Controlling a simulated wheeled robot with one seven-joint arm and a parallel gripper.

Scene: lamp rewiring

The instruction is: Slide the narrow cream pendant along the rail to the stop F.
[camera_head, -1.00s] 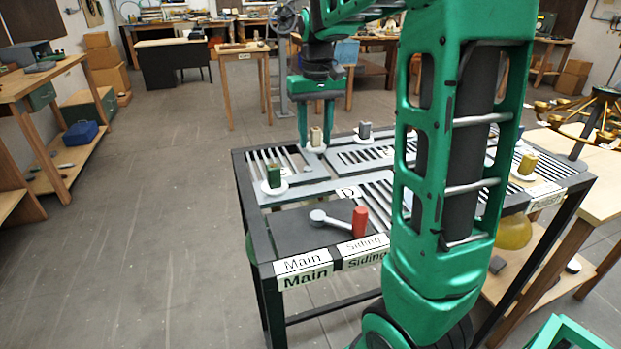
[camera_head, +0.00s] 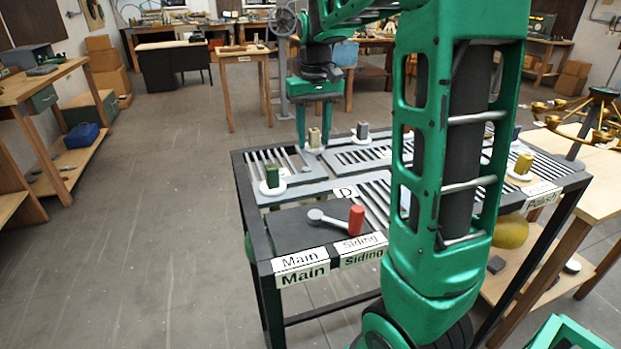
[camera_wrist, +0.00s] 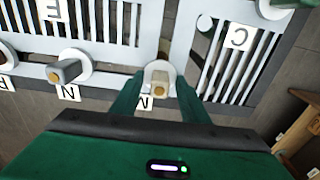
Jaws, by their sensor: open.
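The narrow cream pendant (camera_head: 314,138) is a small upright block on a white round base at the far edge of the slotted table. In the wrist view the pendant (camera_wrist: 161,82) stands beside the M label (camera_wrist: 145,103). My gripper (camera_head: 314,142) is lowered around it, with one green finger on each side. The wrist view shows my gripper (camera_wrist: 158,88) open, with the pendant between the fingers; contact is not clear. I cannot make out the stop F label in either view.
A grey block (camera_head: 362,131) on a white base stands right of the pendant, near the N label (camera_wrist: 69,92). A green block (camera_head: 272,176) stands nearer on the left. A red-handled lever (camera_head: 356,219) lies at the front. My arm hides the table's middle.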

